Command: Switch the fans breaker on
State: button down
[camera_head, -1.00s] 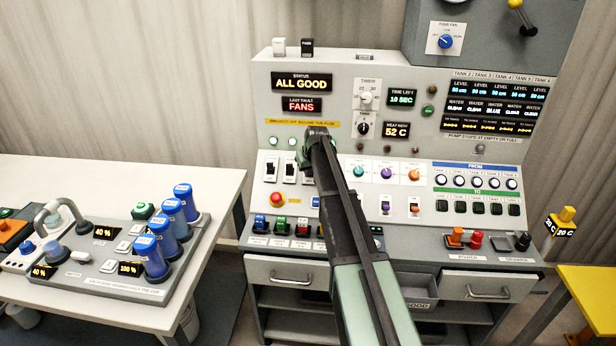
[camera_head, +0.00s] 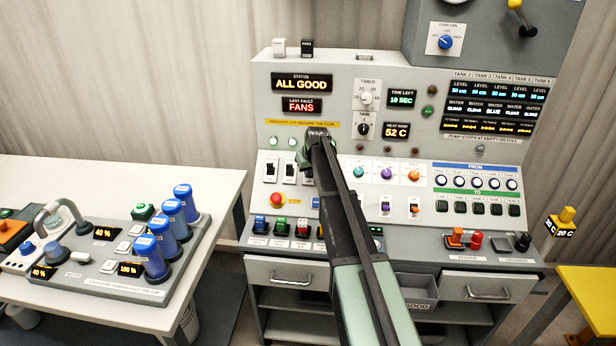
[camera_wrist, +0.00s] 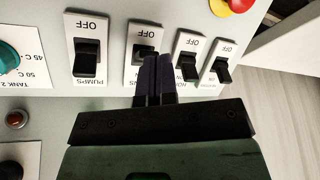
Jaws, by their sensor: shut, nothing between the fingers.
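The fans breaker (camera_wrist: 145,50) is a black switch on a white plate marked OFF, beside the pumps breaker (camera_wrist: 87,58) in the wrist view. Its label is partly covered, with only its last letters showing. My gripper (camera_wrist: 155,62) is shut and empty, its fingertips at this switch and covering its lower part in the picture. I cannot tell whether they touch it or which way it is set. In the head view my gripper end (camera_head: 306,158) is at the breaker row and hides most of this breaker.
Two more breakers (camera_wrist: 188,65) (camera_wrist: 222,70) stand close to the right in the wrist view. A red emergency button (camera_head: 278,199) sits below the row in the head view. The status display (camera_head: 302,83) reads ALL GOOD, and the last fault display (camera_head: 302,104) reads FANS.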

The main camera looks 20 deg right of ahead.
jog(key=shift+f, duration=0.2)
dwell(0.4)
jog(key=shift+f+b, duration=1.5)
jog(key=shift+b, duration=0.15)
jog(key=shift+w+d+r+p, duration=0.2)
jog(key=shift+w+d+r, duration=0.25)
jog(key=shift+w, duration=0.1)
jog(key=shift+w+d+r+p, duration=0.15)
jog(key=shift+w+d+r, duration=0.15)
jog(key=shift+w+r, duration=0.2)
jog(key=shift+s+a+r+p, duration=0.25)
jog(key=shift+s+a+p, duration=0.3)
jog(key=shift+s, duration=0.15)
jog(key=shift+s+a+r+p, duration=0.25)
jog(key=shift+s+a+p, duration=0.15)
jog(key=shift+s+p, duration=0.2)
jog(key=shift+s, duration=0.1)
jog(key=w+a+p+v, duration=0.1)
jog(key=p+v, duration=0.6)
jog(key=shift+r, duration=0.35)
